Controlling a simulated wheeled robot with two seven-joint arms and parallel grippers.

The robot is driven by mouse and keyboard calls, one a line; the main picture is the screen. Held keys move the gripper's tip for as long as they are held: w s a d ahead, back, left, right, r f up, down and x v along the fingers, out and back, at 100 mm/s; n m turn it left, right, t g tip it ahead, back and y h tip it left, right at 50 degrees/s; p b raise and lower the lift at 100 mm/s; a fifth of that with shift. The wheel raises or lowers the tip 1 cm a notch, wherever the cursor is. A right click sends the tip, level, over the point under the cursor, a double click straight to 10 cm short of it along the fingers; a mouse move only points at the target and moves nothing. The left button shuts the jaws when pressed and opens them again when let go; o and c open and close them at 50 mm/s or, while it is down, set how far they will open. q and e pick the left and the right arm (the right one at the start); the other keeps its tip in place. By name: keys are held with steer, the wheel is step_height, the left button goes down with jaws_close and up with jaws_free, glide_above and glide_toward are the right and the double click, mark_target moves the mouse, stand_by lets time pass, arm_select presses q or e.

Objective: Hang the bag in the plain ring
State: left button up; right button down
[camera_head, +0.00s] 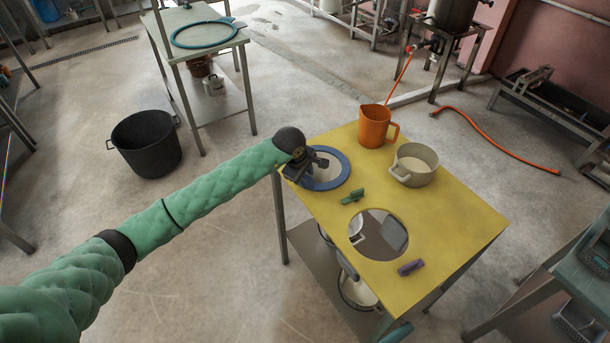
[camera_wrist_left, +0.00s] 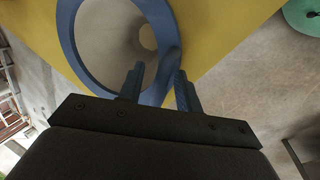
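A flat blue ring (camera_head: 346,163) lies at the left corner of the yellow table, with pale off-white material (camera_head: 328,172), perhaps the bag, inside it. In the left wrist view the blue ring (camera_wrist_left: 70,42) surrounds a beige surface (camera_wrist_left: 105,35) with a small round opening. My left gripper (camera_head: 318,161) is over the ring's near left side. In the left wrist view its fingers (camera_wrist_left: 160,75) are apart, with the ring's band showing between them; whether they touch it is unclear. A teal ring (camera_head: 176,41) lies on the far table. My right gripper is not in view.
The yellow table (camera_head: 460,215) has a round hole (camera_head: 378,236), a green clip (camera_head: 352,197) and a purple clip (camera_head: 411,267). An orange jug (camera_head: 374,128) and a beige pot (camera_head: 415,164) stand at its back. A black tub (camera_head: 146,146) stands on the floor at left.

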arm_select(q)
steer(key=shift+r, duration=0.1)
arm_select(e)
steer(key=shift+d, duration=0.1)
